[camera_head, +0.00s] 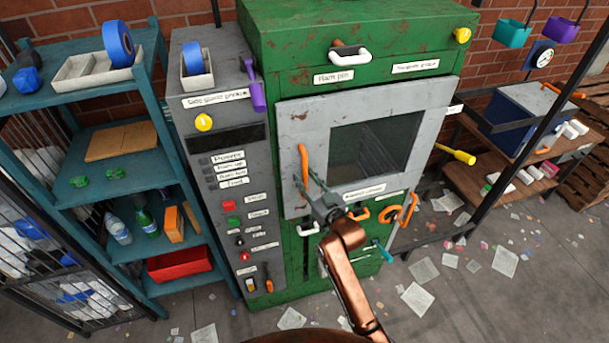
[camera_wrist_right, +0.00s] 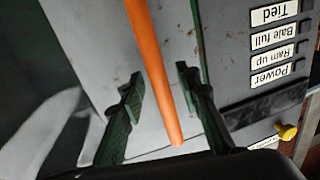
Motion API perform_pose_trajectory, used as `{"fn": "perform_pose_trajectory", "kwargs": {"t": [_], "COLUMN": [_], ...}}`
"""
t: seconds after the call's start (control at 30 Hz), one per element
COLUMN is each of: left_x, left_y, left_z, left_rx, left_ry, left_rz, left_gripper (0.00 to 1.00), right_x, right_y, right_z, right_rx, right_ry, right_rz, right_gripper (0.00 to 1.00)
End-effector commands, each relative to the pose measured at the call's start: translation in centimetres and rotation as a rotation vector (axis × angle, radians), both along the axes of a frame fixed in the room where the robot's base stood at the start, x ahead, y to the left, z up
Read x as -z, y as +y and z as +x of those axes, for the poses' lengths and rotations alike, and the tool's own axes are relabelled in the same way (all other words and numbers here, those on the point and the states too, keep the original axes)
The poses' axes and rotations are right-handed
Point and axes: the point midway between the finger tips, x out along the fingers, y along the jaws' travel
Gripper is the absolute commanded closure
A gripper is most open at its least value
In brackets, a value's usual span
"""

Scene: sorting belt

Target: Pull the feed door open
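The feed door (camera_head: 292,122) is a worn grey panel with a dark window, on the front of a green machine, and looks shut. Its upright orange handle (camera_head: 304,160) is near the door's left edge; it also shows in the right wrist view (camera_wrist_right: 155,65). My right gripper (camera_head: 308,177) is at the handle's lower part. In the right wrist view its two dark green fingers (camera_wrist_right: 160,88) are apart, one on each side of the handle, with gaps visible. Whether either finger touches it is unclear. My left gripper is in neither view.
A grey control panel (camera_head: 225,143) with buttons and labels stands left of the door. A blue shelf (camera_head: 115,95) with bins and bottles is farther left. Orange hooks and white handles sit below the door. Paper scraps (camera_head: 424,271) litter the floor at right.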

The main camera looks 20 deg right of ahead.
Motion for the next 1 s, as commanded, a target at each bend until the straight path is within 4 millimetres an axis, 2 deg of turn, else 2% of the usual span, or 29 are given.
{"fn": "perform_pose_trajectory", "kwargs": {"t": [0.37,0.8,1.0], "left_x": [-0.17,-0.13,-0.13], "left_y": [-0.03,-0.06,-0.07], "left_z": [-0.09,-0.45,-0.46], "left_rx": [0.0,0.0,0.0], "left_ry": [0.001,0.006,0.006], "left_rz": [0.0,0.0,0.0], "left_gripper": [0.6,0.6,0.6], "right_x": [0.09,0.07,0.06], "right_y": [0.16,0.15,0.15], "right_z": [0.66,0.64,0.64], "right_rx": [0.0,0.0,0.0], "right_ry": [0.001,0.001,0.001], "right_rz": [0.0,-0.001,-0.001], "right_gripper": [0.69,1.0,1.0]}}
